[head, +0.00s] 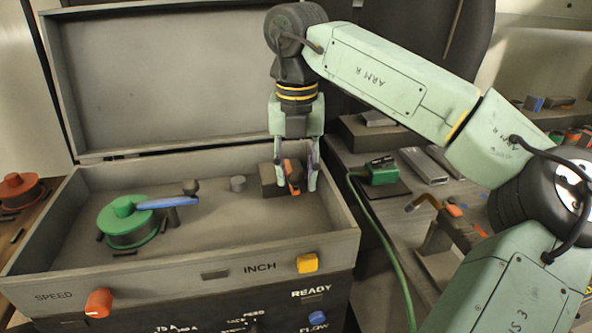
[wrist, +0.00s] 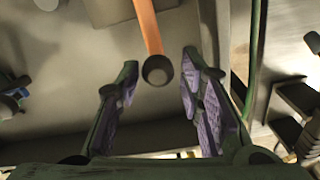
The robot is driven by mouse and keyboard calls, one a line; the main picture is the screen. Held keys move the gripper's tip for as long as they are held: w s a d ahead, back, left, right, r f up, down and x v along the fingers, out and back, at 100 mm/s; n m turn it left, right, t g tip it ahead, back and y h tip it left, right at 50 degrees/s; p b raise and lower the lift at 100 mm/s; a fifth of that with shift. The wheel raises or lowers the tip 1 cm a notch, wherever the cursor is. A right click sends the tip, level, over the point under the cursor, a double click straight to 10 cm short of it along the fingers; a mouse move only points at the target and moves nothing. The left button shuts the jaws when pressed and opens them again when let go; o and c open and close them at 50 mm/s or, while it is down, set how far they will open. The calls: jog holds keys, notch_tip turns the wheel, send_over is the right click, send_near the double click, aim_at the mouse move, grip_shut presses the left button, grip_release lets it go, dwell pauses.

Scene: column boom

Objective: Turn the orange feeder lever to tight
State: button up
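The orange feeder lever (head: 292,180) is at the right end of the open welder feeder box, beside a dark block (head: 270,180). In the wrist view the orange lever (wrist: 147,25) runs down from the top edge to a dark round end (wrist: 157,70). My gripper (head: 297,182) points down over the lever, with a finger on each side of it. In the wrist view my gripper (wrist: 160,72) is open, and the lever's round end shows between the purple-padded fingertips with gaps on both sides. I cannot tell the depth between them. No tight marking is readable.
A green spool (head: 128,222) with a blue arm (head: 165,201) sits at the left in the box. The box front (head: 190,265) carries an orange speed knob (head: 98,303) and a yellow inch button (head: 307,263). A bench (head: 400,205) with tools stands to the right.

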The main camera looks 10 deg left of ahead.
jog(key=shift+o, duration=0.7)
notch_tip(320, 180, up, 8)
jog(key=shift+f, duration=0.25)
jog(key=shift+s+f, duration=0.1)
jog(key=shift+s, duration=0.05)
